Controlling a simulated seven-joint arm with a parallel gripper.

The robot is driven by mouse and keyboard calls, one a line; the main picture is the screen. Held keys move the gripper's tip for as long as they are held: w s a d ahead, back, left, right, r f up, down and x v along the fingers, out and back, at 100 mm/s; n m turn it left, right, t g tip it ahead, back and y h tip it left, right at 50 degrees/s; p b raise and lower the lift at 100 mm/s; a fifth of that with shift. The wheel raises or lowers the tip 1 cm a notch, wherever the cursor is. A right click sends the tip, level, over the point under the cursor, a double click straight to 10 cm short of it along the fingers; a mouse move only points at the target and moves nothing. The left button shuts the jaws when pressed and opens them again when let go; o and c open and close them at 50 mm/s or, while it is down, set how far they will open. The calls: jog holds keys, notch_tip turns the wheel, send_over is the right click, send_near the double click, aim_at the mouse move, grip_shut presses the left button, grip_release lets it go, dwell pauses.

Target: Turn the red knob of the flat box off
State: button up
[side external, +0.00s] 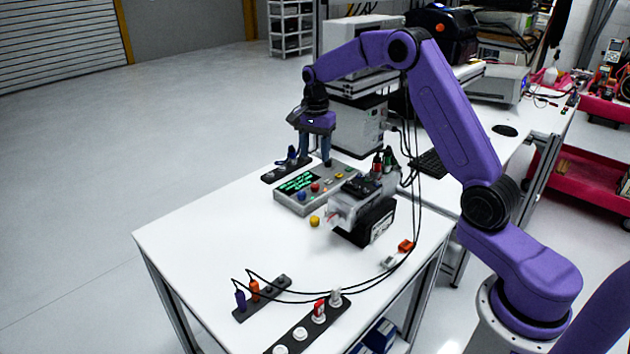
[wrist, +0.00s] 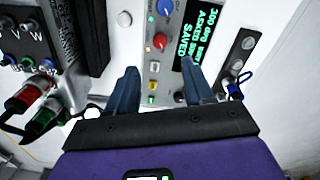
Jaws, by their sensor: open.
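The flat box (side external: 292,207) is a grey panel on the far part of the white table, with a dark display of green text. In the wrist view the word "SAVED" is legible on the display (wrist: 190,35). The red knob (side external: 315,188) is on the box beside the display; it also shows in the wrist view (wrist: 160,41). A blue knob (wrist: 164,8) is near it. My gripper (side external: 314,160) points down over the box's far end. In the wrist view my gripper (wrist: 161,88) is open and empty, with the red knob beyond the fingertips, apart from them.
A dark strip with a blue plug (wrist: 234,90) lies on the box's other side. A yellow button (side external: 315,221) and cables lie nearer.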

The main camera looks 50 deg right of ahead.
aim_at(315, 185)
notch_tip(315, 185, down, 10)
jog(key=shift+r, duration=0.1)
dwell(0.4)
grip_shut()
